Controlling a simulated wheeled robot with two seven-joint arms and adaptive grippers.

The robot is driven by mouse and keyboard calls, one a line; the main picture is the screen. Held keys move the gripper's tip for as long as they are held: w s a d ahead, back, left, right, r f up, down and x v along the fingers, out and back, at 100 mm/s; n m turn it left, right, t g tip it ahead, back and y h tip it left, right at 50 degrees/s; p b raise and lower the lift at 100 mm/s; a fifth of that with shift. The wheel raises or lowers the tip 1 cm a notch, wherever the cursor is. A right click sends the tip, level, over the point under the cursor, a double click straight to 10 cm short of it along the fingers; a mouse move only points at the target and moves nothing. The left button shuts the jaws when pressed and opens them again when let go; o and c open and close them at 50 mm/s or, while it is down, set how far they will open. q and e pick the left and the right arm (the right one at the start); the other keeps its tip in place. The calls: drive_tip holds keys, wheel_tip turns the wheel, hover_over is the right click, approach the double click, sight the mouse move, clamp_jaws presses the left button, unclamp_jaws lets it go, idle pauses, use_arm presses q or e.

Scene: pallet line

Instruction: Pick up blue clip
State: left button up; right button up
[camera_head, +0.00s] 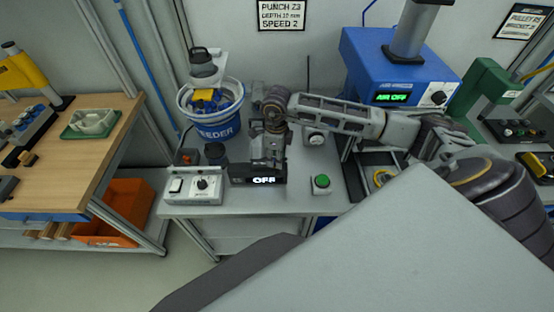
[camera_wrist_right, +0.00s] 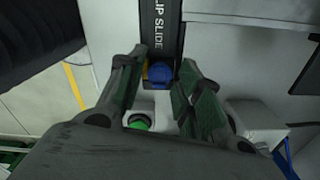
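The blue clip (camera_wrist_right: 160,72) shows in the right wrist view at the end of a dark strip lettered "…LIP SLIDE" (camera_wrist_right: 161,28). My right gripper (camera_wrist_right: 162,64) is open, with one finger on each side of the clip and a gap showing on either side. A bit of yellow shows beside the clip. In the head view my right gripper (camera_head: 268,163) points down over the bench by the black "OFF" display; the clip is hidden there. My left gripper is not in view.
On the bench are a blue feeder bowl (camera_head: 214,118), a switch box (camera_head: 192,186), a black "OFF" display (camera_head: 262,180) and a green button (camera_head: 321,182). A blue press (camera_head: 392,70) reading "AIR OFF" stands behind right. A wooden table (camera_head: 95,150) is at left.

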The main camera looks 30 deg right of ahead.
drive_tip(key=shift+f, duration=0.2)
idle(0.3)
drive_tip(key=c, duration=0.5)
drive_tip(key=shift+r, duration=0.15)
drive_tip(key=shift+r+b, duration=1.05)
drive_tip(key=shift+r, duration=3.8)
drive_tip(key=shift+s, duration=0.1)
